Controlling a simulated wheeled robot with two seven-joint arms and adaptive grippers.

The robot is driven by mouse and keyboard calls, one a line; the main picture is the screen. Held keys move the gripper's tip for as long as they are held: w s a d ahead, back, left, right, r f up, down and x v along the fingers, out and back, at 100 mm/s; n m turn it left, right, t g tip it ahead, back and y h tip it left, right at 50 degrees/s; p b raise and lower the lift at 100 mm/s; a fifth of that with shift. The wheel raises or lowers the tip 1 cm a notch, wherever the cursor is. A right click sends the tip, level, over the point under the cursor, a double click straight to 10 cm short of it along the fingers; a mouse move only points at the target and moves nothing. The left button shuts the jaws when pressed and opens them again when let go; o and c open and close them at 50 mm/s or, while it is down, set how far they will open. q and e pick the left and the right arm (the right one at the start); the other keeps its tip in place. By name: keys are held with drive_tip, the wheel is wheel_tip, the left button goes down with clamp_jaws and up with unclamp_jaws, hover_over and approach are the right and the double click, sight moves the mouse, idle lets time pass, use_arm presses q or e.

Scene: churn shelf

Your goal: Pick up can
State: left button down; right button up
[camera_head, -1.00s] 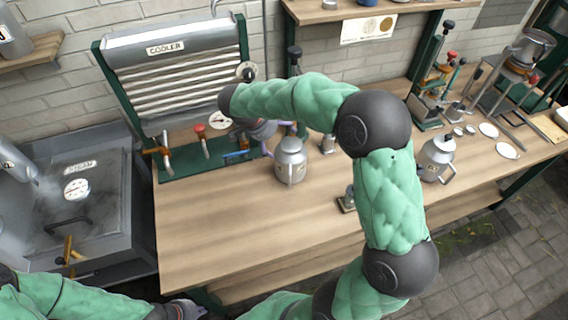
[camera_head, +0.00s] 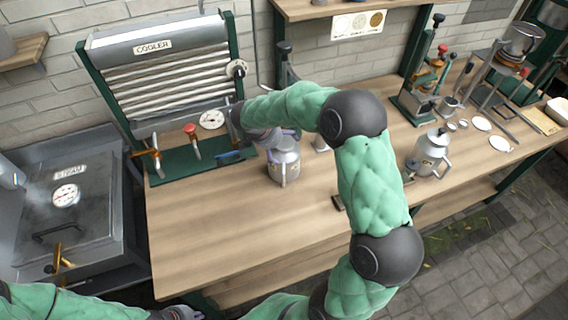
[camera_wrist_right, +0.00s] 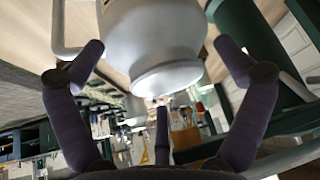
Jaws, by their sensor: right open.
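A grey metal can (camera_head: 284,168) with a side handle stands on the wooden bench, in front of the cooler. My right gripper (camera_head: 275,138) is at the can's top and partly covers it in the head view. In the right wrist view the can (camera_wrist_right: 155,45) hangs large into the picture from the top, its rounded end between the spread purple fingers of my right gripper (camera_wrist_right: 160,75). The fingers are open, with gaps visible beside the can. My left gripper (camera_head: 178,313) is low at the bottom edge of the head view, far from the can, its fingers mostly cut off.
A second similar can (camera_head: 430,155) stands on the bench to the right, beyond my right arm. The cooler (camera_head: 160,75) with its green base and valves is behind left. A steam box (camera_head: 70,205) stands at the left. The front left of the bench (camera_head: 215,235) is clear.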

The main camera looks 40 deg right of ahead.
drive_tip(key=shift+d+f, duration=0.3)
drive_tip(key=shift+f, duration=0.15)
drive_tip(key=shift+s+a, duration=0.1)
drive_tip(key=c, duration=1.6)
